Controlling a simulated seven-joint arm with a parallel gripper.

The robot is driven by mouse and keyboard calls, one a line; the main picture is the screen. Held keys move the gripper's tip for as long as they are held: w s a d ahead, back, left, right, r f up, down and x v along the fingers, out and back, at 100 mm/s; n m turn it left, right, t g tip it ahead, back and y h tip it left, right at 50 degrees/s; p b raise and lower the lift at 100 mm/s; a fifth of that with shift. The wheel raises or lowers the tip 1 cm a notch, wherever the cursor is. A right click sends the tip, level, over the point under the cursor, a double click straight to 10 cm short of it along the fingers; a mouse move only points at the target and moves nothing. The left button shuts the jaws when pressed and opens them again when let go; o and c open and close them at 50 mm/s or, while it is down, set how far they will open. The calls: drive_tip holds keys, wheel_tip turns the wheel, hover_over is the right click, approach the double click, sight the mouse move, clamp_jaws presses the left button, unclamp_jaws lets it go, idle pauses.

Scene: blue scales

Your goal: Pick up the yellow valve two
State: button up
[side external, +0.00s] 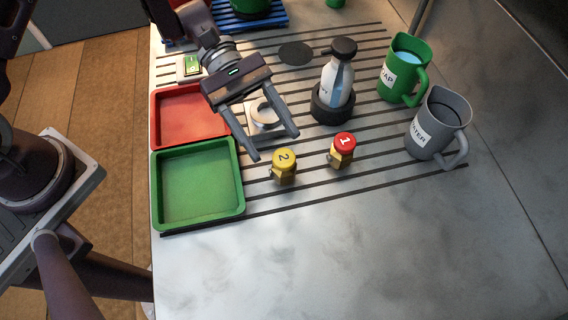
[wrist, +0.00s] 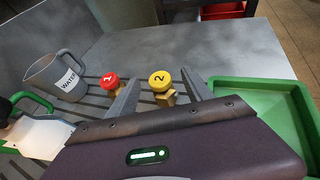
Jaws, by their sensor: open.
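The yellow valve two (side external: 284,165) has a yellow cap marked 2 on a brass body. It stands upright on the slatted metal counter, right of the green tray. In the wrist view, valve two (wrist: 160,84) appears between my fingers, beyond their tips. My gripper (side external: 276,148) is open and empty, above the counter and just behind valve two in the side view. Its two fingers also show in the wrist view (wrist: 156,88). Valve one (side external: 342,150), with a red cap marked 1, stands right of valve two and also shows in the wrist view (wrist: 109,82).
A green tray (side external: 240,205) and a red tray (side external: 154,115) lie at left. The front counter is clear.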

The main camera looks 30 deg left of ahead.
sight(291, 168)
drive_tip(key=shift+n, duration=0.3)
drive_tip(key=x, duration=0.7)
drive_tip(key=shift+w+d+f, duration=0.15)
drive_tip(key=shift+d+f, duration=0.05)
drive_tip(key=shift+f, duration=0.35)
clamp_jaws()
